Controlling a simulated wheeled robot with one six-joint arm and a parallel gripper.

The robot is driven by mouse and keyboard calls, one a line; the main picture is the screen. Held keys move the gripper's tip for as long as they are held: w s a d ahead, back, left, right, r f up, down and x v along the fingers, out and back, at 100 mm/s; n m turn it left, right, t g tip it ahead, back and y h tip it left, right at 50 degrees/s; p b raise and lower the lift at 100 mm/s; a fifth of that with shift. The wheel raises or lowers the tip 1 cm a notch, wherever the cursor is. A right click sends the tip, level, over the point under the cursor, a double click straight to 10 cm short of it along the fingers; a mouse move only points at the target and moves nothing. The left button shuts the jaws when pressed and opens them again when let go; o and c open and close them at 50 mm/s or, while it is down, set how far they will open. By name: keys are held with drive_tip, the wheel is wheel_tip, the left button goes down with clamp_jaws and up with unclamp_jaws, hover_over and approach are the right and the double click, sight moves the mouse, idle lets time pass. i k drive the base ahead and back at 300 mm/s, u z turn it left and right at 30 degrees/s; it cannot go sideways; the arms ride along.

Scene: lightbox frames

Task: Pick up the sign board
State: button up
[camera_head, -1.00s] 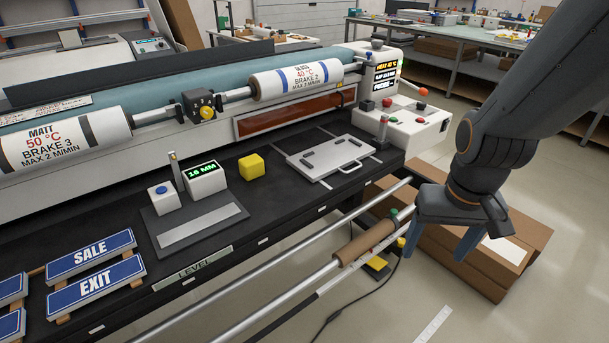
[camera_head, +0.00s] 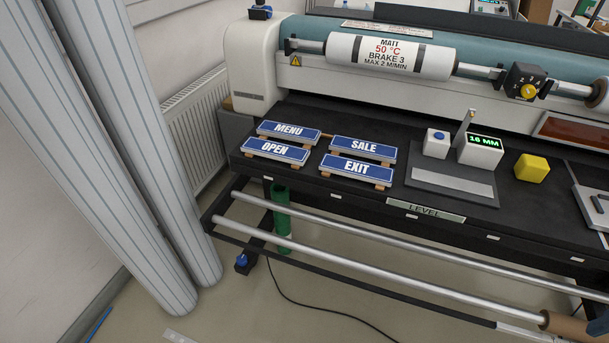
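Blue sign boards with white lettering lie flat on small wooden supports at the left part of the black bench. The MENU board (camera_head: 288,131) is back left and the OPEN board (camera_head: 276,150) is front left. The SALE board (camera_head: 363,149) is back right and the EXIT board (camera_head: 356,169) is front right. My gripper is out of view; only a small dark blue-grey piece at the bottom right edge, seemingly of my arm, shows. Nothing is seen touching the boards.
A gauge with a 16 MM display (camera_head: 481,149) stands on a grey plate (camera_head: 452,182) right of the boards, then a yellow block (camera_head: 531,168). The laminator's MATT roll (camera_head: 390,56) is behind. Metal bars (camera_head: 350,263) run before the bench. Tall striped rolls (camera_head: 100,150) stand left.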

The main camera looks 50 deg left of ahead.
sight(374, 173)
drive_tip(key=u, duration=2.15)
drive_tip(key=k, duration=1.15)
drive_tip(key=z, duration=0.75)
drive_tip(key=i, duration=1.35)
drive_tip(key=u, duration=0.7)
drive_tip(key=i, duration=0.5)
drive_tip(key=u, duration=0.5)
